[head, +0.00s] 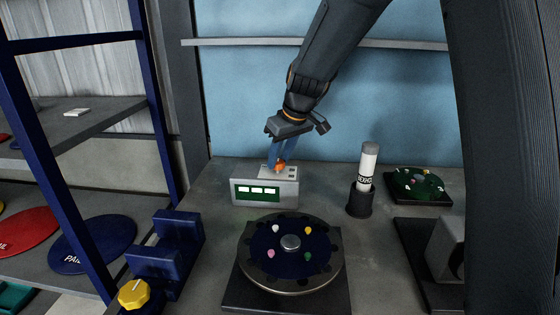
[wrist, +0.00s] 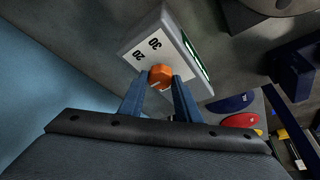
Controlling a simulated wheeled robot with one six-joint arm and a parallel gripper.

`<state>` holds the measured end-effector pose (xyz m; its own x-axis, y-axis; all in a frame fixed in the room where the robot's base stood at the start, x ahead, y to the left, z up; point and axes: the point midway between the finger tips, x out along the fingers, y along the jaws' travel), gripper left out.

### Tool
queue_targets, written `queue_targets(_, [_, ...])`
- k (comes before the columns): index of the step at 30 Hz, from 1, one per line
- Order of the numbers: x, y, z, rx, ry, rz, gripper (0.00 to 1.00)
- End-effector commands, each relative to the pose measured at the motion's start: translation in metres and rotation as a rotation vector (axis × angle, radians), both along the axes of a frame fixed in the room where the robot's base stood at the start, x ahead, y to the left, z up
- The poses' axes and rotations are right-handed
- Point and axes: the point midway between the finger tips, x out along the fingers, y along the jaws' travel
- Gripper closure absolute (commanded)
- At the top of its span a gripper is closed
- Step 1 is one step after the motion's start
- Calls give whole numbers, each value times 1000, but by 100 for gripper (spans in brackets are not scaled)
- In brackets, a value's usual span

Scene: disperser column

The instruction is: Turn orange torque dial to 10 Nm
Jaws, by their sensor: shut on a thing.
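The orange torque dial (head: 281,168) sits on top of a pale grey box (head: 264,193) with a green display panel on its front. In the wrist view the dial (wrist: 161,76) is a faceted orange knob on the box's white top, with the marks "20" and "30" printed beside it. My gripper (head: 280,160) comes down from above with its blue fingers on the dial. In the wrist view my gripper (wrist: 160,82) is shut on the dial, one finger on each side. The dial's pointer and the 10 mark cannot be made out.
A round dark turntable (head: 262,272) with small coloured pegs stands in front of the box. A blue bracket (head: 178,240) and a yellow knob (head: 133,293) are at the left.

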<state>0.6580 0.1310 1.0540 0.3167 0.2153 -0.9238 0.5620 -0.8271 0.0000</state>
Motion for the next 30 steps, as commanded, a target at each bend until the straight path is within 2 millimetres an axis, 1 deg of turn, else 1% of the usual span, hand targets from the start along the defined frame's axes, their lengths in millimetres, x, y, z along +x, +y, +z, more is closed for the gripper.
queue_targets(13, [0, 0, 1, -1, -2, 12, 92])
queue_targets(14, [0, 0, 1, -1, -2, 12, 68])
queue_targets(15, [0, 0, 1, -1, -2, 12, 61])
queue_targets(17, [0, 0, 1, -1, -2, 12, 51])
queue_targets(26, [0, 0, 1, 0, 0, 12, 51])
queue_targets(30, [-3, -2, 10, 0, -2, 10, 51])
